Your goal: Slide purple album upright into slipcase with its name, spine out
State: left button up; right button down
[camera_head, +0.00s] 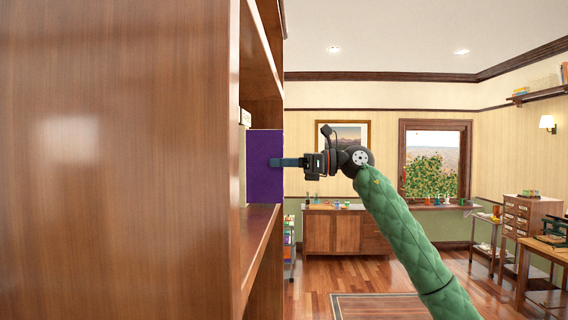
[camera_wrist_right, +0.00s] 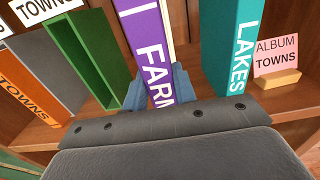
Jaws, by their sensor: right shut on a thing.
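My right gripper (camera_head: 276,162) is shut on the purple album (camera_head: 264,180) and holds it upright at the opening of a wooden shelf. In the right wrist view the blue fingers (camera_wrist_right: 160,92) lie on either side of the purple album (camera_wrist_right: 143,30), whose spine faces me and reads "FARM", partly cut off. A green slipcase (camera_wrist_right: 112,62) with an open front stands left of the album. Whether the album's far end is inside any slipcase is hidden. The left gripper is not in view.
In the right wrist view, a teal "LAKES" volume (camera_wrist_right: 236,45) stands close on the right, beside a pink "ALBUM TOWNS" card (camera_wrist_right: 276,55). An orange "TOWNS" case (camera_wrist_right: 25,88) is at left. The bookcase side (camera_head: 120,160) fills the head view's left; open room lies right.

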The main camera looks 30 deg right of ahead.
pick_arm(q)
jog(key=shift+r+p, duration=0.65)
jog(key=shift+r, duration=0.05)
pick_arm(e)
jog(key=shift+x, duration=2.85)
jog(key=c, duration=1)
grip_release()
jog(key=shift+c, duration=0.2)
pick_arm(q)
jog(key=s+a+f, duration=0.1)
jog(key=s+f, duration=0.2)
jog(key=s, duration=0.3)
pick_arm(e)
jog(key=shift+s+d+f+b, duration=0.1)
jog(key=shift+s+d+b, duration=0.3)
jog(key=shift+d+b, duration=0.15)
pick_arm(q)
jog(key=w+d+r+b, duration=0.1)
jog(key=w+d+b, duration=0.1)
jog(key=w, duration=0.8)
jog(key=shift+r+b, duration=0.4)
jog(key=shift+b, duration=0.3)
pick_arm(e)
send_near(265, 163)
jog(key=shift+w+a, duration=0.6)
jog(key=shift+w, duration=0.25)
jog(key=shift+w+a, duration=0.65)
jog(key=shift+w, duration=0.15)
